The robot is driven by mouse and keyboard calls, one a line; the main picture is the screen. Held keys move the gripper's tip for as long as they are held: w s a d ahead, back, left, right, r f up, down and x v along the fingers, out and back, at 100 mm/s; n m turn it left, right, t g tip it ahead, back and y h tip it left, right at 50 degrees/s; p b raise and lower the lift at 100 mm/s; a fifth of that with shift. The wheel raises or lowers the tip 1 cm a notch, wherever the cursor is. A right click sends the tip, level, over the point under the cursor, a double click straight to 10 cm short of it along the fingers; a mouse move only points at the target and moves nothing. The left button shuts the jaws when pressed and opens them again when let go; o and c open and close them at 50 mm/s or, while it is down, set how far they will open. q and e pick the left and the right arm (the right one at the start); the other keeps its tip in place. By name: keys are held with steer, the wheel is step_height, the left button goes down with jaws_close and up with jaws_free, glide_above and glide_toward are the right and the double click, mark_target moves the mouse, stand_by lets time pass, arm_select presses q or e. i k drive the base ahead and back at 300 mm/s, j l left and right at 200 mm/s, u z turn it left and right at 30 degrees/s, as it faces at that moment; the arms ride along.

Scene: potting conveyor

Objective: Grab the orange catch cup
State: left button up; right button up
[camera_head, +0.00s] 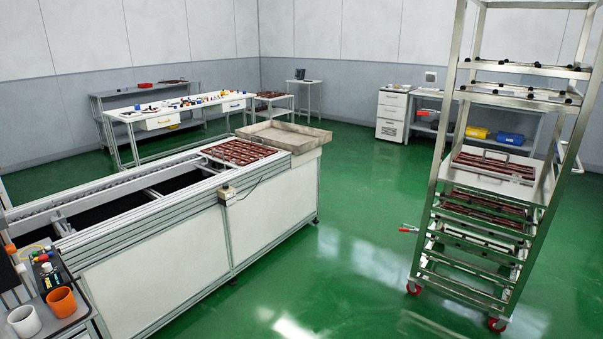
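The orange catch cup (61,303) stands upright on a small grey side table (75,321) at the lower left, beside the conveyor's near end. A white cup (24,321) stands just left of it, close to the picture's edge. The top of the orange cup looks open and its side is clear of anything in front of it. Neither of my grippers shows in the head view.
Small bottles and tools (47,270) crowd the space behind the cups. The conveyor (175,262) rises to their right and carries brown trays (238,152). A tall metal rack (430,225) stands at the right, with open green floor (345,260) between.

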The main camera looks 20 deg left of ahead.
mark_target(63, 303)
steer(key=i+u, duration=0.55)
steer(key=u, duration=0.2)
steer(key=i+l+u, duration=0.2)
steer(key=u, duration=0.2)
steer(key=i+l, duration=0.05)
